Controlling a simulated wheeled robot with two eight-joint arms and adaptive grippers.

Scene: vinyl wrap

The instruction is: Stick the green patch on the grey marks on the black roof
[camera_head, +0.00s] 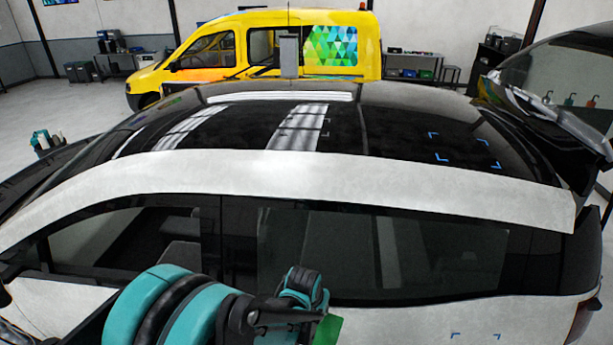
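The green patch (327,330) shows at the bottom of the head view, in front of the car's side and partly cut off by the lower edge. My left gripper (318,318) is at the end of the teal and black arm, with its dark fingers at the patch; it appears shut on it. The black roof (390,125) lies beyond, above and apart from the patch. Faint grey corner marks (325,121) show near the middle of the roof, beside a bright reflection. My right gripper is not in view.
Blue corner marks (465,150) lie on the roof's right part, and more (475,335) on the lower white body panel. A white roof rail (300,175) runs along the near edge. A yellow van (258,50) stands behind. The raised tailgate (560,75) is at right.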

